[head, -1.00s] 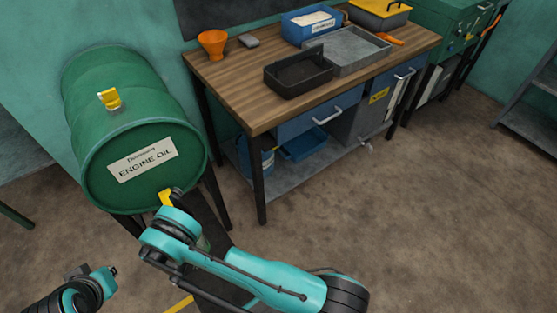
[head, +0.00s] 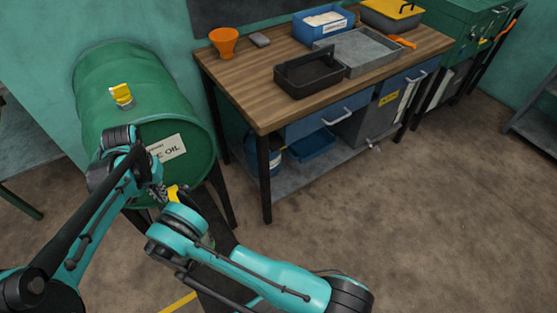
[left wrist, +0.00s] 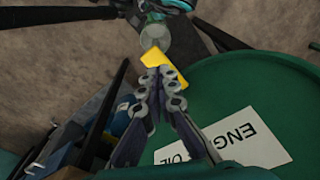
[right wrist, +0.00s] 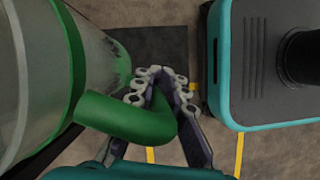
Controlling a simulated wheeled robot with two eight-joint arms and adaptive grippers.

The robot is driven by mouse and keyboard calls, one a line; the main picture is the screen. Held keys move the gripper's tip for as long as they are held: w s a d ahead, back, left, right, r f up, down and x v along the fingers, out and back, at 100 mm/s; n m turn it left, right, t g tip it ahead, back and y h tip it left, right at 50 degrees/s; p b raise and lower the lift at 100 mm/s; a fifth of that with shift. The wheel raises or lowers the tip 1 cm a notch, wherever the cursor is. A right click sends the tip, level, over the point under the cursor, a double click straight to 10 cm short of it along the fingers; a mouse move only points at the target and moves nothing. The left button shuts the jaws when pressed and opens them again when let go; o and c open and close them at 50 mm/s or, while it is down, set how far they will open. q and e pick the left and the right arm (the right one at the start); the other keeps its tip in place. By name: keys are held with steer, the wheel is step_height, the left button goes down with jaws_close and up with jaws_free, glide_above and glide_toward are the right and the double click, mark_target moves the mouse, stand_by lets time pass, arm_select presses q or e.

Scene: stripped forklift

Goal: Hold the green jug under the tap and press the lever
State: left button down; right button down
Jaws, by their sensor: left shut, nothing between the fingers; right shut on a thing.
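The green jug (right wrist: 40,80) is pale and translucent with a green rim; it fills the left of the right wrist view. My right gripper (right wrist: 160,78) is shut around its green handle (right wrist: 130,118). In the head view my right arm hides most of the jug. The yellow tap lever (head: 174,193) is low on the front of the green drum (head: 130,75); it also shows in the left wrist view (left wrist: 165,60). My left gripper (left wrist: 162,78) is shut and empty, its tips right at the lever. I cannot tell whether they touch. The tap's spout is not clear.
A wooden workbench (head: 265,115) stands right of the drum, with an orange funnel (head: 223,42), a black tray (head: 310,75) and a grey tray (head: 357,55) on it. The drum's label is partly hidden by my left arm.

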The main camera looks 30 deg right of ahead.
arm_select(q)
steer(key=shift+m+g, duration=0.3)
steer(key=shift+g, duration=0.1)
steer(key=d+f, duration=0.1)
steer(key=w+d+f, duration=0.1)
steer(key=f, duration=0.1)
steer(key=shift+w+d+f, duration=0.2)
steer(key=shift+d+f, duration=0.1)
steer(key=shift+f, duration=1.85)
steer(key=shift+f, duration=0.1)
steer(key=shift+f, duration=2.45)
steer(key=shift+r, duration=0.1)
stand_by(1.6)
steer(key=shift+r, duration=2.5)
